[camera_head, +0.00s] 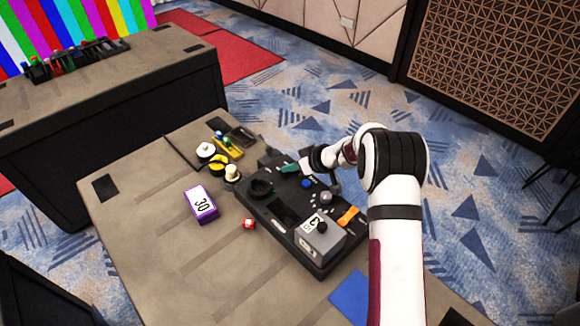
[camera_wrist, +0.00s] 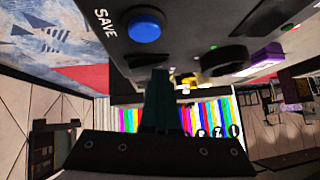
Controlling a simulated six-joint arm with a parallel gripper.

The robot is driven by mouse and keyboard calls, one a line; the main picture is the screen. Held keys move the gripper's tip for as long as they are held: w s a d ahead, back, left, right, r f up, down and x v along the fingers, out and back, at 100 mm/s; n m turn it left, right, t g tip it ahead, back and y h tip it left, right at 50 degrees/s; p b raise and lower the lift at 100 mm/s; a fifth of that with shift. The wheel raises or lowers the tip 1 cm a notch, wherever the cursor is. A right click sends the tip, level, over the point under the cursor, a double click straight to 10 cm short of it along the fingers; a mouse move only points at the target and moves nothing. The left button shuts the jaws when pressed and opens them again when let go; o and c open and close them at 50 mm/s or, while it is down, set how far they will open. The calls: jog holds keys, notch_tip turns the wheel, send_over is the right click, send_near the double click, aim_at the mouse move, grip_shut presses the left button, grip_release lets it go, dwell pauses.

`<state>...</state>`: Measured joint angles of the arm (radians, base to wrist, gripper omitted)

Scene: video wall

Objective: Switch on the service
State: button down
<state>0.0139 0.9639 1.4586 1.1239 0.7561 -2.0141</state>
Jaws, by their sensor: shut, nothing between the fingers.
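A black control panel (camera_head: 262,208) lies on the table. It carries a blue button (camera_head: 306,183), a black knob (camera_head: 261,187), an orange part (camera_head: 348,215) and a grey box (camera_head: 321,240) with a black knob on top. My gripper (camera_head: 289,168) is at the panel's far edge, left of and beyond the blue button, with its teal fingers together and empty. In the wrist view the shut fingers (camera_wrist: 162,100) point toward the panel, below the blue button (camera_wrist: 145,26) marked "SAVE". I cannot find a service label; contact with the panel cannot be told.
A blue square (camera_head: 352,291) lies nearer the front. The table's left part is clear.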

jog(key=shift+w+d+r, duration=0.1)
jog(key=shift+w+d, duration=0.4)
jog(key=shift+d, duration=0.05)
jog(key=shift+r, duration=0.35)
jog(key=r, duration=0.3)
jog(key=shift+w+d+r, duration=0.25)
jog(key=shift+w+r, duration=0.05)
jog(key=v, duration=1)
jog(key=shift+s+f, duration=0.1)
jog(key=shift+f, duration=0.05)
